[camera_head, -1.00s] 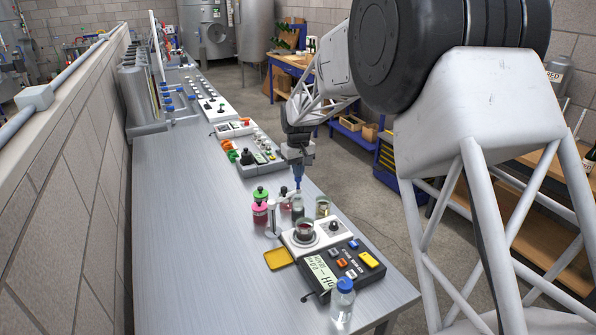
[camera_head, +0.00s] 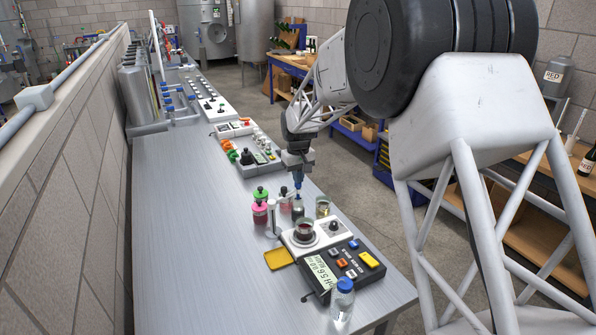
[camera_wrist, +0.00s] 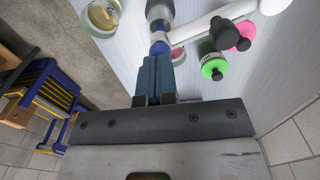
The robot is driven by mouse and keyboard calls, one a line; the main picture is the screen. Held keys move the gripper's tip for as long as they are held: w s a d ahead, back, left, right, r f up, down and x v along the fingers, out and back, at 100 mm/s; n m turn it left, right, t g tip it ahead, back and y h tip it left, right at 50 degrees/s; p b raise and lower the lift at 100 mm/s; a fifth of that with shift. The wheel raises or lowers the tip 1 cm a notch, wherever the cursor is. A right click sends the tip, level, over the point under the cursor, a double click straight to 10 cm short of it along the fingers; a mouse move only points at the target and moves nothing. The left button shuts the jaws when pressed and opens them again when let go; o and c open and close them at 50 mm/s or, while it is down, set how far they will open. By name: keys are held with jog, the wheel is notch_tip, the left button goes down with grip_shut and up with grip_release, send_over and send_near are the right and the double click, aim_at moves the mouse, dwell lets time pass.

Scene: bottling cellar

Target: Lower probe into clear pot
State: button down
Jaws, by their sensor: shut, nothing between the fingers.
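My gripper (camera_head: 298,190) is shut and empty, its blue fingers pointing down above the bench. The fingers (camera_wrist: 155,80) also show in the wrist view. Their tips are close to the probe (camera_wrist: 160,42), a grey body with a blue part on a white holder arm. I cannot tell whether they touch it. In the head view the probe (camera_head: 298,209) is partly hidden under the fingers. A glass pot with pale yellowish liquid, likely the clear pot (camera_head: 322,207), stands right of the probe; it also shows in the wrist view (camera_wrist: 102,17).
A pot of dark red liquid (camera_head: 304,229) sits on a white stirrer, with a pH meter (camera_head: 345,268) in front. A pink bottle (camera_head: 260,212), a green-capped bottle (camera_wrist: 214,67) and the white holder post (camera_head: 272,220) stand left. A yellow tray (camera_head: 279,259) lies nearby. The left bench is clear.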

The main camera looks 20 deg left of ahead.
jog(key=shift+r, duration=3.05)
jog(key=shift+d, duration=0.1)
jog(key=shift+s+d+r, duration=0.1)
jog(key=shift+d+r, duration=0.1)
jog(key=shift+r, duration=0.05)
jog(key=s+d+r+m, duration=0.1)
jog(key=s+d+r, duration=0.4)
jog(key=d, duration=0.5)
jog(key=s+d+r+m+t, duration=0.1)
jog(key=s+d+r+m, duration=0.15)
jog(key=s+d, duration=0.55)
jog(key=s+d+r+m, duration=0.1)
jog(key=s+d+r, duration=0.35)
jog(key=d, duration=0.65)
jog(key=s+d+f+m, duration=0.1)
jog(key=s+d, duration=0.5)
jog(key=s, duration=0.4)
jog(key=s+d+f+m+t, duration=0.1)
jog(key=s+d+f+m, duration=0.1)
jog(key=s+d, duration=0.4)
jog(key=s+d+f+m, duration=0.1)
jog(key=s+d, duration=0.5)
jog(key=s, duration=0.8)
jog(key=shift+s+f+m+t, duration=0.15)
jog(key=shift+f+m+t, duration=0.15)
jog(key=shift+f+m, duration=0.1)
